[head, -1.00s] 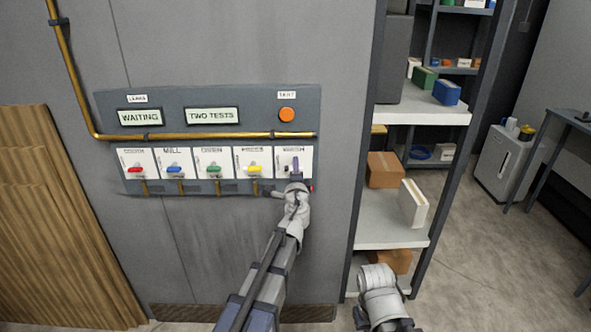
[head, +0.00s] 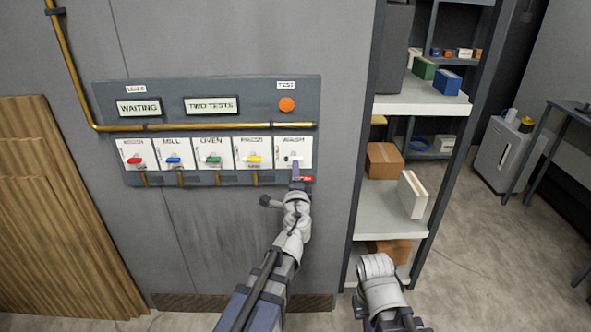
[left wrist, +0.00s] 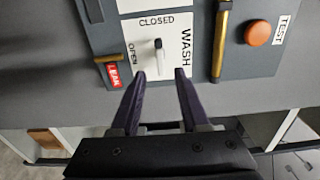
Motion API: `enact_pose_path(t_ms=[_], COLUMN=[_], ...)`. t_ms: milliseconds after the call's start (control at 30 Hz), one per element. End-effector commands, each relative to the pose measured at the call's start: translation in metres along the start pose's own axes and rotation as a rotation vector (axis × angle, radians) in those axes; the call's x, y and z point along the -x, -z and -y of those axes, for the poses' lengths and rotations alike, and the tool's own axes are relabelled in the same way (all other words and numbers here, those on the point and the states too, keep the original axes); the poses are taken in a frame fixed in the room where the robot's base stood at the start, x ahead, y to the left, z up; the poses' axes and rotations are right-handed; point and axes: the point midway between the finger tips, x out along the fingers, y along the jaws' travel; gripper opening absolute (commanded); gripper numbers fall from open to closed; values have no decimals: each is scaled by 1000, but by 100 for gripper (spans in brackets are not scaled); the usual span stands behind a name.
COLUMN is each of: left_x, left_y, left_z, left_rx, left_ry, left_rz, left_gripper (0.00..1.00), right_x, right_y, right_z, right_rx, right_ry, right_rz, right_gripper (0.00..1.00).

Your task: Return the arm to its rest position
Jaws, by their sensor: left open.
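My left gripper (head: 296,165) is in front of the WASH plate at the right end of the wall panel (head: 220,90). In the left wrist view its two dark fingers (left wrist: 160,76) are apart with nothing between them. The gripper partly hides the WASH plate (head: 304,146) in the head view. My right arm shows at the bottom, but its gripper cannot be seen.
A brass pipe (head: 220,127) crosses the panel. A red LEAK tag (left wrist: 115,76) is close beside the fingers. Other levers, red, blue, green and yellow, line up to the left. A shelf rack (head: 420,103) with boxes stands at the right. Open floor (head: 470,260) lies beyond it.

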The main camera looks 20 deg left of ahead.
Motion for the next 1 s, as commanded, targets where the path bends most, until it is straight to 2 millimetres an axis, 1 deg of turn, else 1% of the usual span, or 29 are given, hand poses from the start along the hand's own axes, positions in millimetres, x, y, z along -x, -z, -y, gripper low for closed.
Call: enact_pose_path(t_ms=[167, 267, 367, 467, 567, 600, 667, 700, 767, 800, 900, 1000], left_x=[-1, 3, 15, 38, 75, 92, 123, 145, 180, 203, 252, 288], left_y=[0, -3, -12, -21, -21, -18, -10, -3, 8, 17, 35, 48], left_z=[0, 2, 0, -16, -45, -57, -76, -87, -100, -107, -116, -117], left_rx=[2, 43, 161, 329, 486, 538, 603, 638, 674, 689, 701, 693], left_ry=[-1, -17, -75, -200, -380, -463, -598, -692, -834, -926, -1119, -1259], left_rz=[1, 29, 115, 251, 393, 449, 526, 574, 637, 673, 739, 779], left_gripper=[45, 45, 45, 45, 45, 45, 45, 45, 45, 45, 45, 45], right_x=[0, 6, 18, 35, 51, 57, 66, 72, 79, 84, 92, 97], right_y=[0, 0, -1, -2, -3, -3, -4, -4, -5, -5, -5, -6], right_z=[0, -1, -2, -3, -5, -5, -6, -7, -8, -8, -9, -9], right_rx=[0, 0, 0, 0, 0, 0, 0, -1, -1, -1, -1, -1], right_ry=[0, 0, 0, 0, 0, 0, 0, 0, 0, 0, 0, 0], right_rz=[0, 0, 0, 0, 0, 0, 0, 0, 0, 0, 0, 0], right_gripper=[0, 0, 0, 0, 0, 0, 0, 0, 0, 0, 0, 0])
